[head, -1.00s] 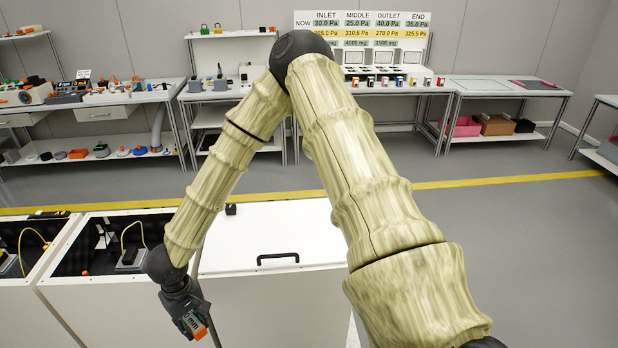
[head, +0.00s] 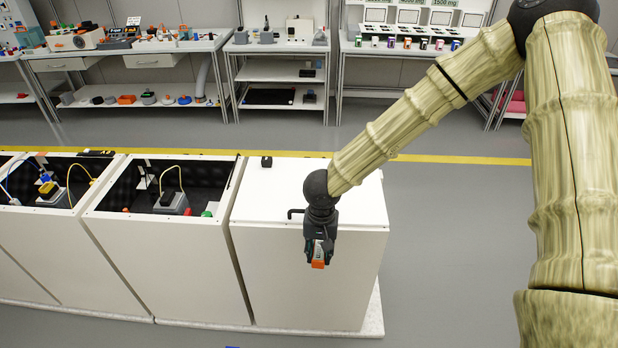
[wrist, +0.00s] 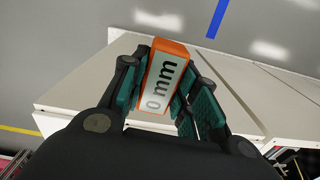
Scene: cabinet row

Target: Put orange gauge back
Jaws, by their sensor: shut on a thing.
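The gauge is held in the air, below the level of the cabinet's top.
The closed lid has a small black block (head: 266,161) and a black handle (head: 293,213). Back shelves (head: 130,50) carry many parts. The floor (head: 450,250) at right is clear.

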